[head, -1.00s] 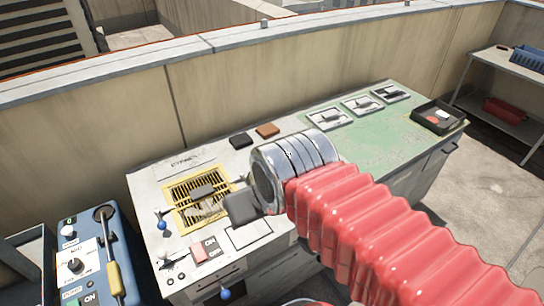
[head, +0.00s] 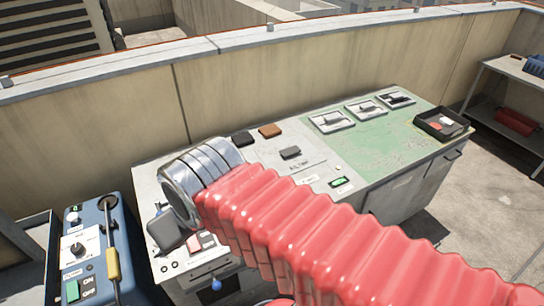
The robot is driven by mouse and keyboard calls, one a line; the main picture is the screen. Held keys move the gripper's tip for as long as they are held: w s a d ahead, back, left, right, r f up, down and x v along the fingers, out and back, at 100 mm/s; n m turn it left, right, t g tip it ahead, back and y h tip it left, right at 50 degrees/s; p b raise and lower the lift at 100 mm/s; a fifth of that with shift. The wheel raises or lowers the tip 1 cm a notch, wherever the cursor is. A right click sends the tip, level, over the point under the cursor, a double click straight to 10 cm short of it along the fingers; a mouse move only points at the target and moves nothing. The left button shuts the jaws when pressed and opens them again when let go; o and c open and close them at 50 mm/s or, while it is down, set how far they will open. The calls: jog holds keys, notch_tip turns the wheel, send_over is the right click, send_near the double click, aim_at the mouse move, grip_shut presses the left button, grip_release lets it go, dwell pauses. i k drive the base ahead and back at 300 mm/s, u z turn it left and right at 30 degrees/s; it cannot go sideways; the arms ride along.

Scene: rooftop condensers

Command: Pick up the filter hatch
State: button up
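My gripper (head: 168,230) shows as a dark grey block below the silver wrist, over the left front part of the grey console (head: 325,162). Its fingertips are not clear, so I cannot tell if it is open or shut. The yellow-framed slotted grille with a dark grip, which looks like the filter hatch, is hidden behind my wrist. A small dark grip (head: 290,152) with unreadable lettering beside it sits on the console, right of my wrist.
A blue control box (head: 95,250) with a yellow-handled lever stands at the left. A black tray (head: 441,123) sits on the console's right end. Black (head: 242,138) and brown (head: 270,130) blocks lie near the back. A shelf (head: 505,70) stands at far right.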

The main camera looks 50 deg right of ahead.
aim_at(294, 155)
jog(key=u, duration=0.85)
jog(key=k, duration=1.45)
jog(key=z, duration=0.45)
jog(key=i, duration=1)
